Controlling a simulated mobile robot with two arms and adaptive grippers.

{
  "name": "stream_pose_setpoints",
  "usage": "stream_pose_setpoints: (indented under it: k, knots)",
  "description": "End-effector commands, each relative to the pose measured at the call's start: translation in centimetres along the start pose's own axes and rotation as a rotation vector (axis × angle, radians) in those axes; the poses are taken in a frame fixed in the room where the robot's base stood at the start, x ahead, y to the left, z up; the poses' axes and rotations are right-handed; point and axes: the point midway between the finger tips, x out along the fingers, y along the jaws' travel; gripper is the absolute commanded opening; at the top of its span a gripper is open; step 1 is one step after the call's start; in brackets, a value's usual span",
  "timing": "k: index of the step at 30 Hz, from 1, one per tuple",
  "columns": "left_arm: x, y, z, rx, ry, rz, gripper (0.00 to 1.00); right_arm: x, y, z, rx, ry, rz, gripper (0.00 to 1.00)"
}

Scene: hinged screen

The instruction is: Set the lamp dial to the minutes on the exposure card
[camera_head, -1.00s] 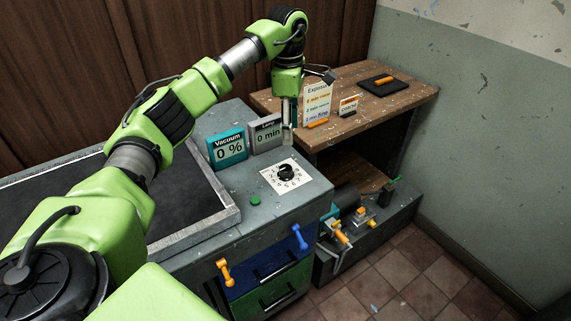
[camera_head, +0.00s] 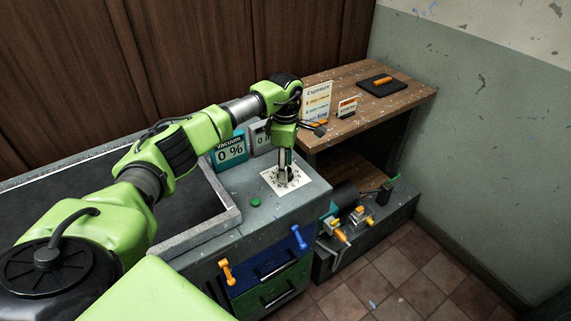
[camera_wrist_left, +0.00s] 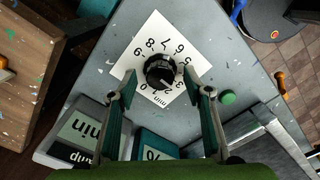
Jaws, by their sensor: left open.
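The black lamp dial (camera_wrist_left: 160,70) sits on a white square plate (camera_wrist_left: 181,54) with numbers around it and "min" at one edge. I cannot tell for sure which number it points at. My left gripper (camera_head: 285,178) points down over the dial, its two fingers apart on either side of it in the left wrist view (camera_wrist_left: 160,94). Whether they touch it is unclear. The exposure card (camera_head: 317,100) stands on the wooden bench with coloured lines too small to read surely. The lamp display (camera_head: 260,138) is partly hidden by my arm. My right gripper is not in view.
The vacuum display (camera_head: 230,150) reads 0 %. A green button (camera_head: 255,201) is left of the dial plate. A small card (camera_head: 347,107) and a black pad (camera_head: 383,85) with an orange item lie on the wooden bench (camera_head: 400,100). Coloured drawer handles are below.

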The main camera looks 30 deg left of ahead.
Motion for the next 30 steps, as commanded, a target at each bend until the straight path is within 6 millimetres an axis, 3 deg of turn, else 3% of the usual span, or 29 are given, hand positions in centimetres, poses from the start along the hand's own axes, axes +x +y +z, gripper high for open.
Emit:
stream_pose_setpoints:
  k: [8, 13, 23, 30]
  knots:
    - [0.24, 0.00, 0.01, 0.000, 0.000, 0.000, 0.46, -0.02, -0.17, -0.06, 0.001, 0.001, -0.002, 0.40]
    - [0.21, 0.00, 0.01, 0.000, -0.001, 0.000, 0.07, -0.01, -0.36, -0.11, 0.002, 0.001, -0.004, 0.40]
    - [0.19, 0.02, 0.00, -0.023, 0.000, 0.001, 0.07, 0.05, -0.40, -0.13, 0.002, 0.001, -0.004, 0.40]
    - [0.18, 0.05, 0.00, -0.132, -0.001, 0.001, 0.07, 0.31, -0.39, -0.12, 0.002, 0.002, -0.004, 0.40]
